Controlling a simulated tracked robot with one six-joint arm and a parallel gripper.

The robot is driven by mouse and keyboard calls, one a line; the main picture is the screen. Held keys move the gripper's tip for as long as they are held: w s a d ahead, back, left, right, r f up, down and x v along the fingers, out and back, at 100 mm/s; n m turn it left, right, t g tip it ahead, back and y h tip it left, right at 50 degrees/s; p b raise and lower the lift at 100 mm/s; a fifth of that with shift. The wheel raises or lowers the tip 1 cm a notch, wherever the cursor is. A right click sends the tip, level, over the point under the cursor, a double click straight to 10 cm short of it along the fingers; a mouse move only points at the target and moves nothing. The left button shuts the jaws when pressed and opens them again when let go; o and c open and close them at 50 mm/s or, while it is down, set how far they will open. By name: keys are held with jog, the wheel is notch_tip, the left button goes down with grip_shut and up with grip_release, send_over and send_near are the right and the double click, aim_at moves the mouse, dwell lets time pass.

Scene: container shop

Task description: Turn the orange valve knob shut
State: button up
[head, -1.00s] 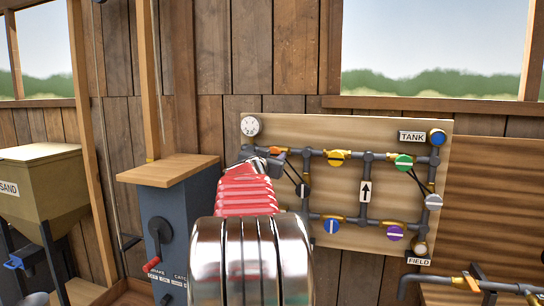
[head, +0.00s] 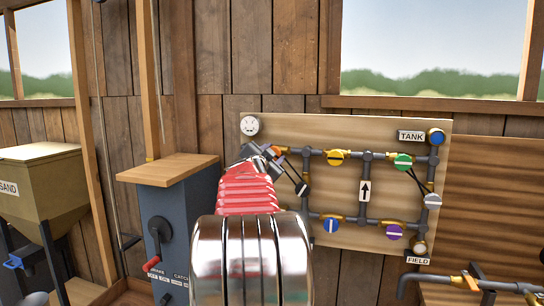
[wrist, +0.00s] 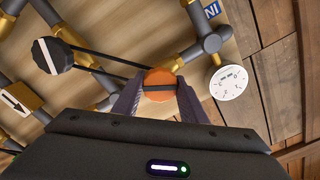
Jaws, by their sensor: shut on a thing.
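The orange valve knob (wrist: 158,78) sits between my gripper's two fingers (wrist: 158,98) in the wrist view, and they are shut on its sides. A dark stripe runs across the knob's face, nearly level in that view. In the head view my gripper (head: 267,152) is at the upper left of the pipe board (head: 310,245), just below the gauge (head: 250,125). There only a little of the orange knob (head: 278,150) shows beside my fingers; its stripe is hidden.
Yellow (head: 336,158), green (head: 403,162), blue (head: 331,226) and purple (head: 393,232) knobs sit on the board's pipes. A black knob (wrist: 52,55) is close by, with dark rods running from it towards the orange knob. A grey cabinet (head: 175,215) stands left of my arm.

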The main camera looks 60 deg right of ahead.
jog(key=m, duration=0.6)
jog(key=shift+s, duration=0.2)
jog(key=m, duration=0.6)
jog(key=shift+d+f, duration=0.1)
jog(key=shift+f, duration=0.1)
jog(key=o, duration=0.8)
jog(key=shift+o, duration=1.3)
jog(key=shift+w+r, duration=0.1)
jog(key=shift+a, duration=0.2)
